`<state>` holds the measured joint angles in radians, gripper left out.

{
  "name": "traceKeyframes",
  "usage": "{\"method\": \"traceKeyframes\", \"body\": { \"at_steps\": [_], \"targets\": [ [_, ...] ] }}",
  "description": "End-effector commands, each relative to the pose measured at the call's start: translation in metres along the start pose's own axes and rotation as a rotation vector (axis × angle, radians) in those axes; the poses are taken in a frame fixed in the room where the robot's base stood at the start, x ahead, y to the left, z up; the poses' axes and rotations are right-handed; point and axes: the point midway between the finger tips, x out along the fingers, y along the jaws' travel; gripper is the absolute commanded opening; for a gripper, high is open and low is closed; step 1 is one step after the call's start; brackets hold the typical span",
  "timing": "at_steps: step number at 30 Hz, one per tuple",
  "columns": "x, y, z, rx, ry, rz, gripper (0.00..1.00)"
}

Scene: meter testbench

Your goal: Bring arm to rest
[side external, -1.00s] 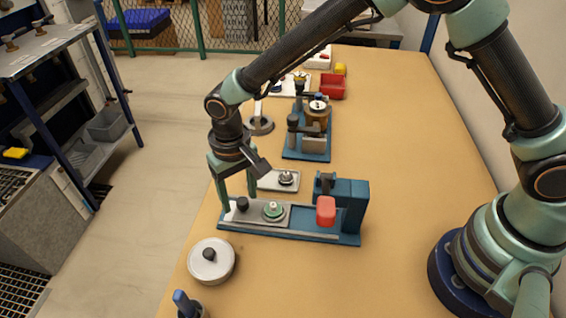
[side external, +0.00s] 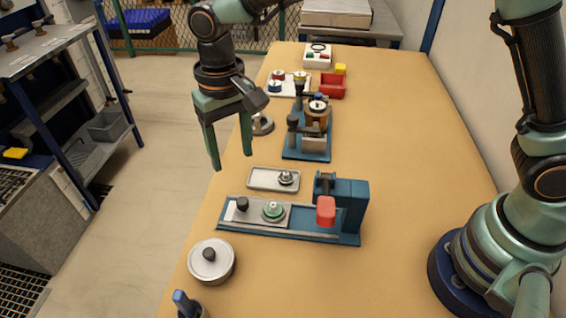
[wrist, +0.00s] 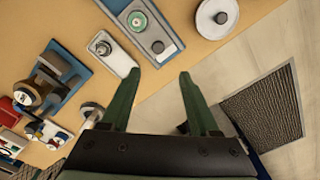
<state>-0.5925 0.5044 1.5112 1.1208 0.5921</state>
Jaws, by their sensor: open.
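My gripper (side external: 231,160) is open and empty. It hangs in the air over the table's left edge, fingers pointing down, clear of the things on the table. In the wrist view my gripper (wrist: 160,85) shows two spread green fingers with nothing between them. The blue meter fixture (side external: 318,220) stands below and to the right of it, with a grey sliding plate, a black knob, a green-rimmed round part and a red block. In the wrist view part of this fixture (wrist: 168,52) shows near the top.
A small tray (side external: 262,180) with a metal weight lies behind the fixture. A round lidded pot (side external: 211,262) stands in front. A second blue fixture (side external: 308,155), a red bin (side external: 333,88) and a button box (side external: 318,58) stand farther back.

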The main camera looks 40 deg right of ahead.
Motion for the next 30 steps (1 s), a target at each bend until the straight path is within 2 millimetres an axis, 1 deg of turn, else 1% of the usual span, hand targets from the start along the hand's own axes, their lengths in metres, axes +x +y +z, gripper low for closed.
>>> {"method": "traceKeyframes", "body": {
  "at_steps": [5,8,11,14,18,21,25,30],
  "targets": [
    [-0.001,0.002,0.000,0.001,0.002,-0.002,0.62],
    [-0.010,0.012,-0.002,0.003,0.016,-0.010,0.62],
    [-0.028,0.035,-0.003,0.007,0.049,-0.028,0.62],
    [-0.050,0.066,0.000,0.008,0.094,-0.047,0.62],
    [-0.074,0.111,0.010,0.008,0.163,-0.064,0.62],
    [-0.087,0.141,0.021,0.008,0.215,-0.070,0.62],
    [-0.099,0.177,0.039,0.008,0.285,-0.068,0.62],
    [-0.104,0.219,0.067,0.007,0.374,-0.049,0.62]
  ]
}}
